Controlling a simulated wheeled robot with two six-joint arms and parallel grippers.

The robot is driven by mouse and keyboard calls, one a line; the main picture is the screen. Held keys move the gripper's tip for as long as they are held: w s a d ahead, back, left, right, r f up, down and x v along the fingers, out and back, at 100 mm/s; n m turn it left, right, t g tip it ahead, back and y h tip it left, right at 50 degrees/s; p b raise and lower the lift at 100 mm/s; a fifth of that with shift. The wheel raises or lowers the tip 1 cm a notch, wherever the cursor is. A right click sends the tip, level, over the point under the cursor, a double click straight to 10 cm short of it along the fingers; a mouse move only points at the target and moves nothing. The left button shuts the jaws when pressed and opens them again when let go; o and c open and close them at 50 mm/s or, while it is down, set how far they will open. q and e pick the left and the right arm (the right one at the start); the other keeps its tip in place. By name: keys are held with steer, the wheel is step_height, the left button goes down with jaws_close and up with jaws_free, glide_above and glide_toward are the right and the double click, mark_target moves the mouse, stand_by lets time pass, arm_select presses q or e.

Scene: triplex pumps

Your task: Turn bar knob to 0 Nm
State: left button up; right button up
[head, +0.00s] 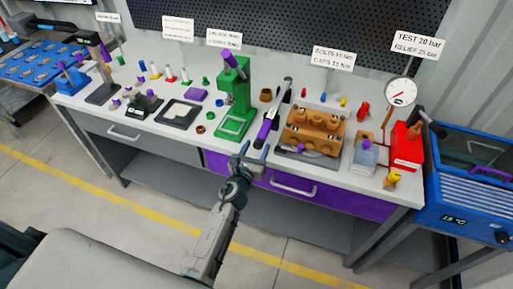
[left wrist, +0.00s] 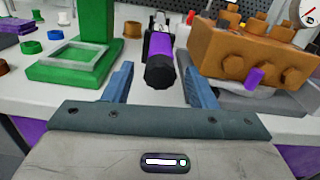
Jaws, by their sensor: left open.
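The torque bar (head: 273,114) lies on the bench top with its purple grip toward the front edge. In the left wrist view its purple grip (left wrist: 158,44) ends in a black ribbed knob (left wrist: 160,74) facing me. My left gripper (head: 254,150) is open and empty at the bench's front edge. In the left wrist view its two blue fingers (left wrist: 158,84) stand on either side of the knob, with a visible gap on each side. Whether the fingertips reach as far as the knob is unclear. No scale on the bar is readable. My right gripper is not in view.
A green press (head: 234,105) stands left of the bar. An orange-brown pump block (head: 313,129) on a grey tray stands close on its right. A pressure gauge (head: 400,92) and red container (head: 405,146) are at the right. A purple drawer (head: 335,198) is below the bench top.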

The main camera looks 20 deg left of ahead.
arm_select(q)
steer(key=shift+w, duration=0.25)
steer(key=c, duration=1)
